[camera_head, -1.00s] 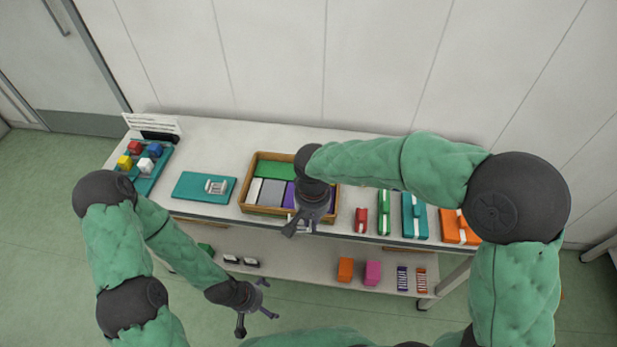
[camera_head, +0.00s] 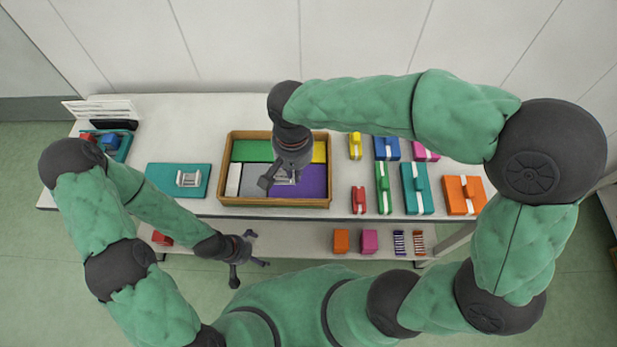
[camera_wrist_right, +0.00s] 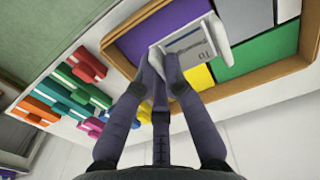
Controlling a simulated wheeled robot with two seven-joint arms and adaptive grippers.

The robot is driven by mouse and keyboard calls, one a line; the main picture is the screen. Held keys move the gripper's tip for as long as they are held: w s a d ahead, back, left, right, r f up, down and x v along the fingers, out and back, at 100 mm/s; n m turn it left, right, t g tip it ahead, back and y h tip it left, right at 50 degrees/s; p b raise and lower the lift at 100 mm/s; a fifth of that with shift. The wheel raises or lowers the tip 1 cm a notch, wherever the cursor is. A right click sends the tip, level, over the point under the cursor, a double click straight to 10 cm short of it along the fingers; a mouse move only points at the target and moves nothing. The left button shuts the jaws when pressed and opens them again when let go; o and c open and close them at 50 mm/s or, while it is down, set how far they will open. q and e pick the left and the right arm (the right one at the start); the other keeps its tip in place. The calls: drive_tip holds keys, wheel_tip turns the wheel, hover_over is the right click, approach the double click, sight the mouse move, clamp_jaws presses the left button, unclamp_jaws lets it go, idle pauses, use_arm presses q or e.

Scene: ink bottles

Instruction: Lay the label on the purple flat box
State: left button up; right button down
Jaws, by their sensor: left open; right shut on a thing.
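The purple flat box (camera_head: 314,184) lies in the front right part of a wooden tray (camera_head: 226,203). My right gripper (camera_head: 276,177) is over the tray, shut on a small whitish label (camera_head: 287,178). In the right wrist view the gripper (camera_wrist_right: 165,70) holds the label (camera_wrist_right: 197,42), which has grey print, over the edge of the purple box (camera_wrist_right: 150,32). I cannot tell whether the label touches the box. My left gripper (camera_head: 245,262) is open and empty, in front of the table and away from the tray.
The tray also holds green (camera_head: 252,150), grey (camera_head: 257,181), white and yellow boxes. Several coloured boxes stand right on the table (camera_head: 200,105). A lower shelf (camera_head: 300,238) holds more small boxes.

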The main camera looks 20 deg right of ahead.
drive_tip(key=b, duration=0.2)
hover_over(309, 182)
drive_tip(key=f, duration=0.5)
drive_tip(key=shift+s+a+f, duration=0.15)
drive_tip(key=shift+s, duration=0.05)
drive_tip(key=shift+w+d+f+b, duration=0.15)
drive_tip(key=shift+f+b, duration=0.55)
drive_tip(key=shift+f, duration=1.05)
drive_tip(key=shift+f, duration=0.2)
drive_tip(key=c, duration=1.3)
unclamp_jaws()
wheel_tip(309, 182, up, 12)
drive_tip(key=p, duration=0.4)
drive_tip(key=shift+r, duration=0.2)
